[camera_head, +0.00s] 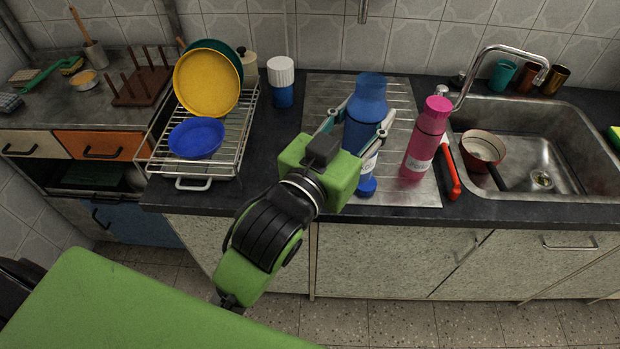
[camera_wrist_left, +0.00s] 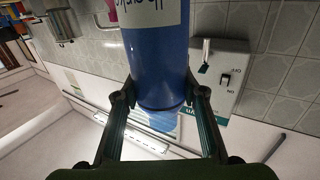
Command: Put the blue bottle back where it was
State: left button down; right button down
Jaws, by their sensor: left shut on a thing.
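The blue bottle (camera_head: 370,98) is over the ribbed steel drainboard (camera_head: 322,93), beside the pink bottle (camera_head: 428,138). My left gripper (camera_head: 366,128) is shut around the middle of the blue bottle, with one finger on each side. The gripper hides part of its body; a white label and a blue lower end show below the fingers. I cannot tell whether its lower end touches the drainboard. In the left wrist view the blue bottle (camera_wrist_left: 158,62) is between the fingers of my left gripper (camera_wrist_left: 158,105). My right gripper is not in view.
A white-capped blue container (camera_head: 283,92) stands left of the drainboard. A dish rack (camera_head: 196,172) holds plates and a blue bowl. A red-handled utensil (camera_head: 452,176) lies right of the pink bottle, by the sink (camera_head: 545,150). Several tumblers stand behind the sink.

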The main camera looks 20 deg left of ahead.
pick_arm(q)
jog(key=shift+a, duration=0.15)
jog(key=shift+w+a+f, duration=0.2)
jog(key=shift+w+a, duration=0.05)
jog(key=shift+a, duration=0.05)
jog(key=w+a+f, duration=0.8)
jog(key=a+f, duration=0.1)
jog(key=f, duration=0.3)
jog(key=shift+w+a+f, duration=0.2)
jog(key=shift+a+f, duration=0.05)
jog(key=shift+a, duration=0.15)
jog(key=shift+f, duration=0.1)
jog(key=c, duration=1.4)
grip_release()
jog(key=shift+f, duration=0.15)
jog(key=shift+o, duration=0.5)
